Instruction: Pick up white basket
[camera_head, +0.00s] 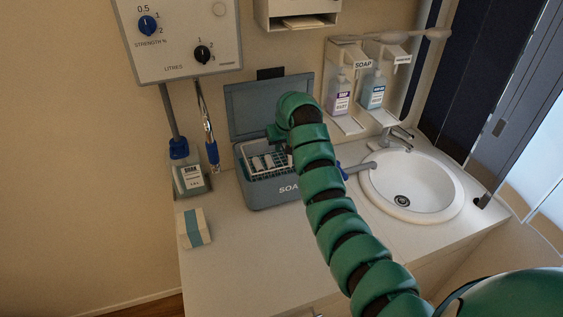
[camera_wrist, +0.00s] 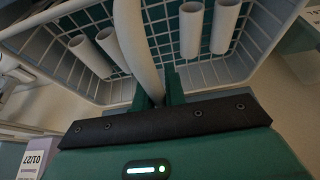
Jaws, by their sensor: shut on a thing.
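The white basket (camera_head: 267,171) is a wire-grid basket with several white tubes (camera_wrist: 191,30) in it. In the head view it shows within the open blue-grey soaking box (camera_head: 262,197), near the box's rim. My gripper (camera_wrist: 160,95) shows in the wrist view, its fingers shut at the white basket (camera_wrist: 262,66), around the pale handle bar that runs up the middle. In the head view my green arm reaches over the box and hides the gripper's fingertips. I cannot tell whether the basket touches the box's floor.
The box's lid (camera_head: 262,104) stands open behind. A sink (camera_head: 412,186) with a tap is on the right. Soap bottles (camera_head: 340,93) hang on the wall. The counter's front left is clear.

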